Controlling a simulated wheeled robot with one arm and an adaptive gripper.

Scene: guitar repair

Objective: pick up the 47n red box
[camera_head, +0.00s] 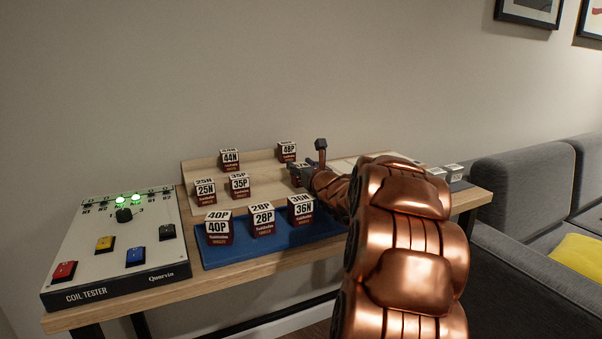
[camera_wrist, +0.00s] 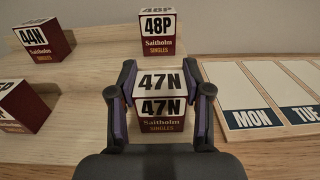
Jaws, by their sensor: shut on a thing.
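The 47N box (camera_wrist: 161,108) is dark red with a white label. In the wrist view it stands between the two fingers of my gripper (camera_wrist: 160,100), which is shut on it. In the head view my gripper (camera_head: 312,167) is over the right part of the wooden tray, and the 47N box (camera_head: 295,178) is mostly hidden behind it. I cannot tell whether the box still touches the surface under it.
The 48P box (camera_wrist: 161,34) stands just behind, and the 44N box (camera_wrist: 43,40) is at the back left. A blue mat (camera_head: 245,250) in front holds several boxes. A coil tester (camera_head: 85,255) is at left. Day cards (camera_wrist: 240,95) lie to the right.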

